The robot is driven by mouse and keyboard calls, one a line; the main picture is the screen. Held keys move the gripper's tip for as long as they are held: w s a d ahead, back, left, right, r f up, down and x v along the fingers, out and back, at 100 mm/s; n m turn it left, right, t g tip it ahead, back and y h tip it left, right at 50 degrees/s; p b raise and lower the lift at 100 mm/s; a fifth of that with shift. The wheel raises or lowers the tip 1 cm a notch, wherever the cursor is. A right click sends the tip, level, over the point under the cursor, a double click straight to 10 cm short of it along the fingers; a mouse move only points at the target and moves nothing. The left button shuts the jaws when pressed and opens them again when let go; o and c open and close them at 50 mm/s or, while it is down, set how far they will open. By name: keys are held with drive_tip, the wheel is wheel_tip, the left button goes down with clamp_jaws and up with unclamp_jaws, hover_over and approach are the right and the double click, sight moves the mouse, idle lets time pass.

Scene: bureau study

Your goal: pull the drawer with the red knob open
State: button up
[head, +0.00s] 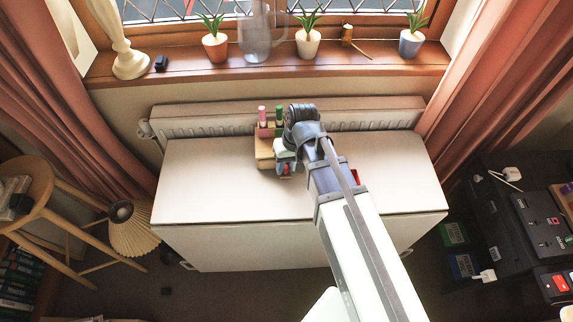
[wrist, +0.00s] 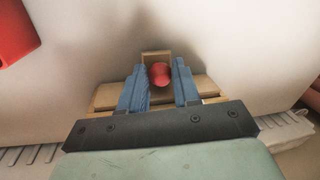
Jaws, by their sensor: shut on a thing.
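A small light-wood box (head: 265,152) stands on the white desk top, partly hidden behind my gripper and arm. The red knob (wrist: 159,74) shows between the two blue fingers in the wrist view. My gripper (wrist: 160,82) is shut on it, one finger on each side; it also shows in the head view (head: 285,169) at the box's front right. Pale wood (wrist: 155,55) shows just beyond the knob, and a wider wooden part (wrist: 205,86) lies behind the fingers. How far the drawer stands out cannot be told.
Pink (head: 262,116) and green (head: 279,114) pieces stand upright at the box. A red object (wrist: 15,30) lies on the desk top, mostly hidden by my arm in the head view. The desk top (head: 205,185) is clear to the left. A radiator (head: 380,114) runs behind it.

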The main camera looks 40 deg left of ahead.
clamp_jaws()
drive_tip(key=s+d, duration=0.6)
drive_tip(key=d, duration=0.1)
drive_tip(key=shift+s, duration=0.25)
drive_tip(key=o, duration=0.9)
unclamp_jaws()
drive_tip(key=shift+w+r, duration=0.1)
